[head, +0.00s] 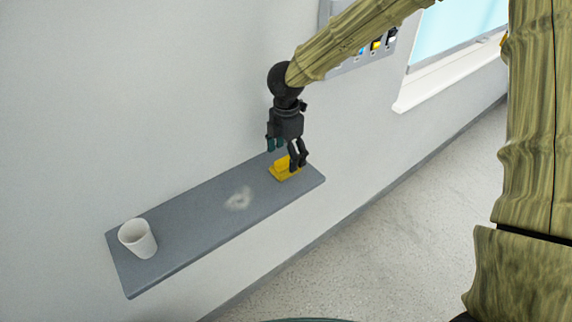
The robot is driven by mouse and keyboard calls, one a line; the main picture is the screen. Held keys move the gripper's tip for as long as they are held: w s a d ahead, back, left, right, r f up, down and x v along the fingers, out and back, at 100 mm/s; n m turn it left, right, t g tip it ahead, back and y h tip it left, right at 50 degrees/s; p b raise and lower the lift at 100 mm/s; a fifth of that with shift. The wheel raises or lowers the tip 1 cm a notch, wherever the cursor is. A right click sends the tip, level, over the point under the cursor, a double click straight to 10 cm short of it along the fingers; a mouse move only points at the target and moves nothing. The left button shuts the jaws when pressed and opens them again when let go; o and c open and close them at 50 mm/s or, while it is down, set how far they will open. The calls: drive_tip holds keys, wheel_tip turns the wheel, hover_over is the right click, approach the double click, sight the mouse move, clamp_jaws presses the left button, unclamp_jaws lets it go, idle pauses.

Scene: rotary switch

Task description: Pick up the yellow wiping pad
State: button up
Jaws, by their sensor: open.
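The yellow wiping pad (281,172) lies on the grey shelf (190,222) near its right end. It has a raised yellow part on top. My gripper (286,156) points down over the pad, with its fingers open and apart. One finger is at the pad's right side and the other is behind and to the left of it. The fingers hide part of the pad, and I cannot tell whether they touch it.
A white cup (138,240) stands at the shelf's left end. A pale smudge (238,199) marks the shelf's middle. A panel with switches (376,45) is on the wall behind my arm, beside a window (455,40).

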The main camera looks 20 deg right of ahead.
sight(286, 158)
drive_tip(key=shift+f+p, duration=0.7)
drive_tip(key=shift+f, duration=1.35)
drive_tip(key=c, duration=1.1)
drive_tip(key=shift+r, duration=0.15)
drive_tip(key=shift+r+b, duration=0.55)
drive_tip(key=shift+r, duration=0.05)
drive_tip(key=shift+r+b, duration=0.5)
drive_tip(key=shift+r, duration=0.45)
drive_tip(key=s+a+b, duration=0.1)
drive_tip(key=s, duration=0.4)
drive_tip(key=s+a+r+b, duration=0.1)
drive_tip(key=s+a+b, duration=0.1)
drive_tip(key=s, duration=0.3)
drive_tip(key=s+a+b, duration=0.2)
drive_tip(key=s, duration=0.3)
drive_tip(key=shift+a+r, duration=0.2)
drive_tip(key=shift+r, duration=0.1)
